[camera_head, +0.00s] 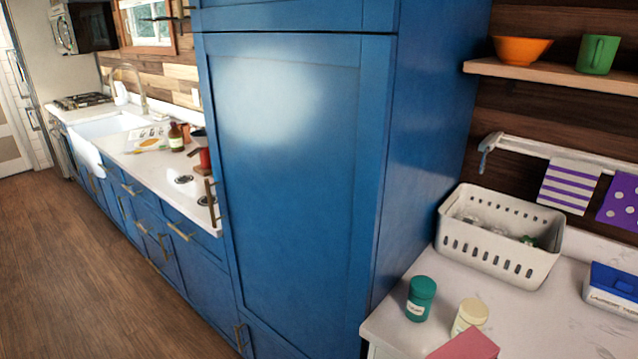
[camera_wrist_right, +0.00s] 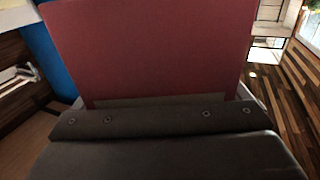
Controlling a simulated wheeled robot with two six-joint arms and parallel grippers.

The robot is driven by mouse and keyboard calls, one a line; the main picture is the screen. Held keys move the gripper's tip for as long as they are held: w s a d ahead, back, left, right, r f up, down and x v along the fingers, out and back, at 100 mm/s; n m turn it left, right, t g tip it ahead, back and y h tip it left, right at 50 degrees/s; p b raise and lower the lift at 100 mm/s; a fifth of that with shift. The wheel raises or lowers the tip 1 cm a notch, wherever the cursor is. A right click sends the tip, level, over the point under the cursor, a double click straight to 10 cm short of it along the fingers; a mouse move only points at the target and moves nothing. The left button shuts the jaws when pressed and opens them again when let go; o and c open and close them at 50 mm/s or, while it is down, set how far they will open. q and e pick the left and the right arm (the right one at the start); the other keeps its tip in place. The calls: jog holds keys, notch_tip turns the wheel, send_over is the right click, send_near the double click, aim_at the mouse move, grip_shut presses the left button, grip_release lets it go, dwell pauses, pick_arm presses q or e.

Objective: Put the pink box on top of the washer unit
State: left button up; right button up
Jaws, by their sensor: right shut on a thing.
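The pink box (camera_head: 465,347) shows at the bottom edge of the head view, cut off by the frame, in front of the white worktop. In the right wrist view the pink box (camera_wrist_right: 155,50) fills the upper middle, dark red in the low light. My right gripper (camera_wrist_right: 158,104) is shut on its near edge. The white worktop (camera_head: 560,325) at the lower right appears to be the top of the washer unit; its front is almost all out of view. I cannot tell whether the box touches the worktop. My left gripper is not in view.
A green-lidded jar (camera_head: 420,298) and a cream jar (camera_head: 469,315) stand near the worktop's left front, close to the box. A white basket (camera_head: 497,240) and a blue-and-white carton (camera_head: 612,290) stand behind. A tall blue cabinet (camera_head: 300,180) borders the left. The worktop between carton and jars is clear.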

jog(key=shift+f+b, duration=0.95)
jog(key=shift+f, duration=0.6)
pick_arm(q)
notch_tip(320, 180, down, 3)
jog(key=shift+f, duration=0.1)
